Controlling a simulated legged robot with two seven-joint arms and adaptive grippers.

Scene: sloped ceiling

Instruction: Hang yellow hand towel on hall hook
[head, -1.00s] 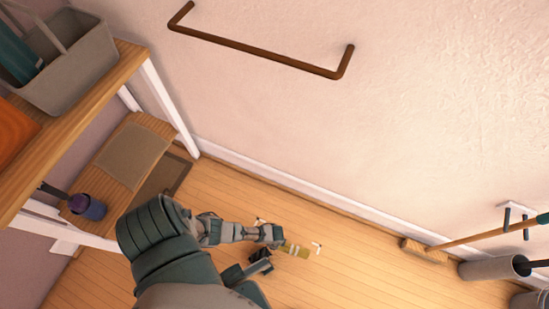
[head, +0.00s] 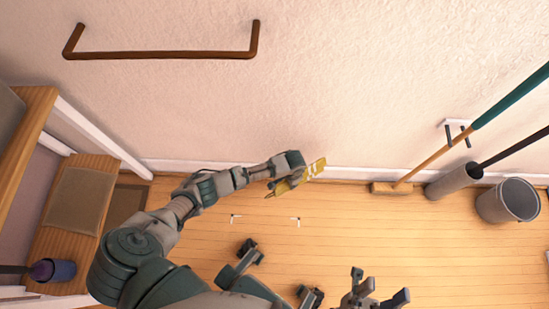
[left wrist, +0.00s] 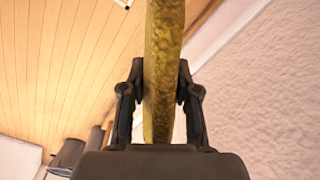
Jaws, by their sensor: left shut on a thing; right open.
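In the left wrist view the towel (left wrist: 163,75) is a narrow upright strip pinched between both fingers. A small white wall plate with dark pegs (head: 458,132) is on the wall to the right, apart from the towel. It looks like a hook, with a broom handle passing by it. My right gripper (head: 379,288) is open and empty at the bottom edge.
A brown rail (head: 160,55) is on the wall at upper left. A broom (head: 425,165), a grey cylinder (head: 454,181) and a metal bucket (head: 507,201) stand along the wall at right. A bench (head: 80,205) is at left. The middle floor is mostly clear.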

